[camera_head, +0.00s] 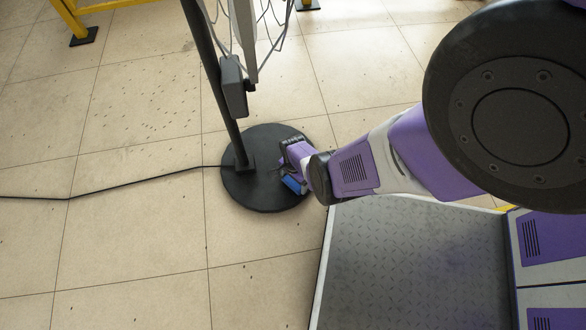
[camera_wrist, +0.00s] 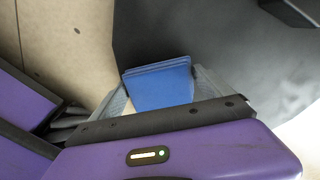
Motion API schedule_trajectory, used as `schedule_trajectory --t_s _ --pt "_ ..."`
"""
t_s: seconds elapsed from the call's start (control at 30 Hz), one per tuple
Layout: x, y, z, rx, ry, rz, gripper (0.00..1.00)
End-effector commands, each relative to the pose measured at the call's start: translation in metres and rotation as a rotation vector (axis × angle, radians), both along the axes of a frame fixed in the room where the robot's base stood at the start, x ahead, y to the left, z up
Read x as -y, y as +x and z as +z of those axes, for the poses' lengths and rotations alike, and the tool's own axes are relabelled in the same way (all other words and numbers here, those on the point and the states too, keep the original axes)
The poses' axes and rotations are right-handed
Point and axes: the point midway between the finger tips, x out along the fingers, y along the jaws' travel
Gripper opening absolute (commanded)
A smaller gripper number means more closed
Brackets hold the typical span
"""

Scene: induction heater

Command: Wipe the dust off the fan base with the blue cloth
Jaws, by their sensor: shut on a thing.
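The fan base (camera_head: 262,190) is a round dark disc on the floor, with a dark pole rising from it. It also fills much of the wrist view (camera_wrist: 225,40) as a dark grey surface. My gripper (camera_head: 292,180) is at the right part of the base, low over it. It is shut on the blue cloth (camera_head: 293,185), which looks like a folded blue pad between the fingers in the wrist view (camera_wrist: 160,84). I cannot tell whether the cloth touches the base. Dust on the base is not clearly visible.
A black cable (camera_head: 130,181) runs left from the base across the tiled floor. A grey box (camera_head: 233,87) is on the pole. Yellow frame legs (camera_head: 74,20) stand at the back. Dark specks dot the floor, which is open at left.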

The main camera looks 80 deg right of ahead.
Motion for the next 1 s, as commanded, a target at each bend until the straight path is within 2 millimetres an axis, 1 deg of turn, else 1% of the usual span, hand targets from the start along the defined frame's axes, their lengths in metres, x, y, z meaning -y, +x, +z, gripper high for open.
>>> schedule_trajectory --t_s 0.03,0.43,0.53,0.83,1.0 --pt "0.001 0.001 0.011 0.002 -0.002 0.000 0.52" --pt "0.003 0.003 0.048 0.005 -0.005 0.000 0.52" --pt "0.004 0.003 0.052 0.005 -0.007 0.000 0.52" --pt "0.004 0.003 0.051 0.005 -0.007 0.000 0.52" --pt "0.004 0.004 0.061 0.006 -0.007 0.000 0.52"
